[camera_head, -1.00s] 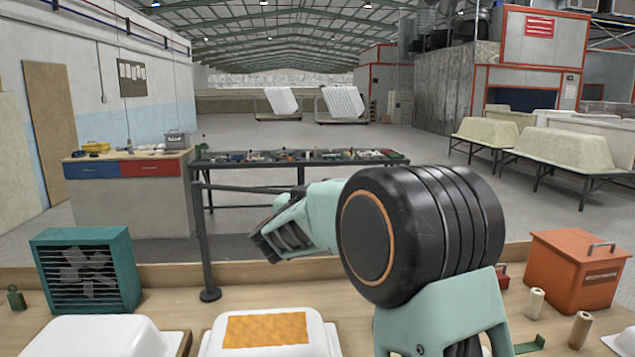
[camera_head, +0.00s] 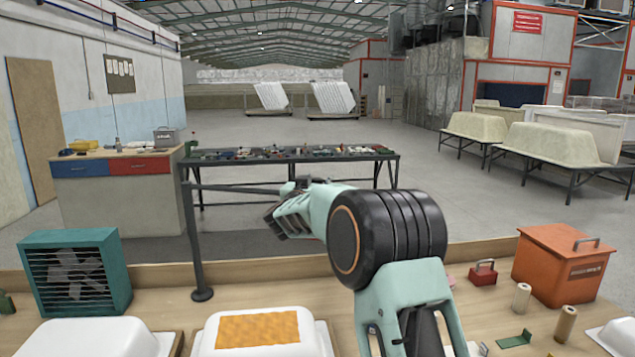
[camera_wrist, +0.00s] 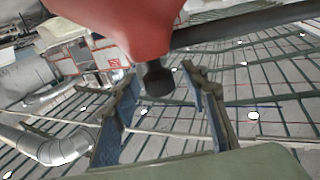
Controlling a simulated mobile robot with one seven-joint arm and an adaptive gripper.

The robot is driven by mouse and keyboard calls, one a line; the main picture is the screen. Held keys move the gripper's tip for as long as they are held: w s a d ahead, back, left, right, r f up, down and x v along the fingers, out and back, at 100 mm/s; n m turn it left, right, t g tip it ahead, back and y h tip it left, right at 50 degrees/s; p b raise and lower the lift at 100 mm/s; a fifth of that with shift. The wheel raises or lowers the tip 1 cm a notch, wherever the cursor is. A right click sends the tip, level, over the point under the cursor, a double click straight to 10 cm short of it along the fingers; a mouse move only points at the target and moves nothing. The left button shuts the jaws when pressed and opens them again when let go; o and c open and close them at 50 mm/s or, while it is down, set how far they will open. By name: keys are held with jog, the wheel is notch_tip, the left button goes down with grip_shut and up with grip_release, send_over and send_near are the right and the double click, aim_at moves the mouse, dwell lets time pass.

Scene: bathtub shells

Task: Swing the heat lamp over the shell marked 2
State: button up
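A dark upright post (camera_head: 195,240) stands on the bench, with a thin horizontal arm (camera_head: 235,188) reaching right from its top. In the wrist view a red lamp shade (camera_wrist: 125,25) hangs close, with a dark bar (camera_wrist: 245,25) running right and a black knob (camera_wrist: 157,82) below. My gripper (camera_head: 275,216) is open, its two fingers apart on either side of the knob; contact cannot be told. The shade cannot be made out in the head view. White shells show at left (camera_head: 85,338), middle (camera_head: 258,345) and right (camera_head: 622,335); the middle one bears an orange patch (camera_head: 258,329). No shell number is readable.
A teal fan box (camera_head: 75,272) stands at the bench's left. An orange case (camera_head: 562,265), small red box (camera_head: 483,272) and two pale rolls (camera_head: 521,297) are at right. A tool-covered table (camera_head: 290,155) stands beyond the bench.

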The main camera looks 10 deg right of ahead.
grip_shut()
